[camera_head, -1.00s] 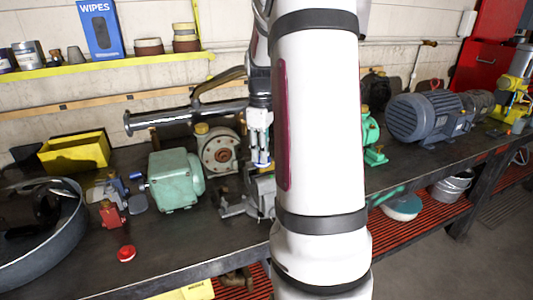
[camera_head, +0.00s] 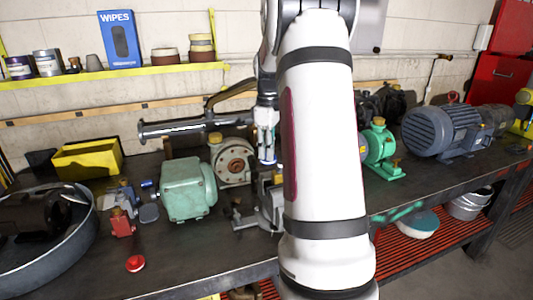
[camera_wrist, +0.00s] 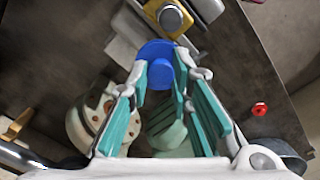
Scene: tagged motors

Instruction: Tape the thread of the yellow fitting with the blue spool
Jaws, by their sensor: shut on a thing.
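The blue spool (camera_wrist: 158,64) sits between my gripper's (camera_wrist: 165,78) fingertips in the wrist view, and the teal-padded fingers are shut on it. The yellow fitting (camera_wrist: 154,10) shows at the top of the wrist view, with a grey round end (camera_wrist: 171,19) facing the camera. It lies just beyond the spool, and a gap seems to show between them. In the head view my gripper (camera_head: 267,150) points down above the grey vise (camera_head: 270,208). A sliver of blue shows at its tips.
A green motor box (camera_head: 187,188) and a round beige pump (camera_head: 234,160) stand left of my gripper. A red button (camera_head: 136,263) lies at the bench front. A green pump (camera_head: 380,148) and a grey motor (camera_head: 440,130) stand to the right.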

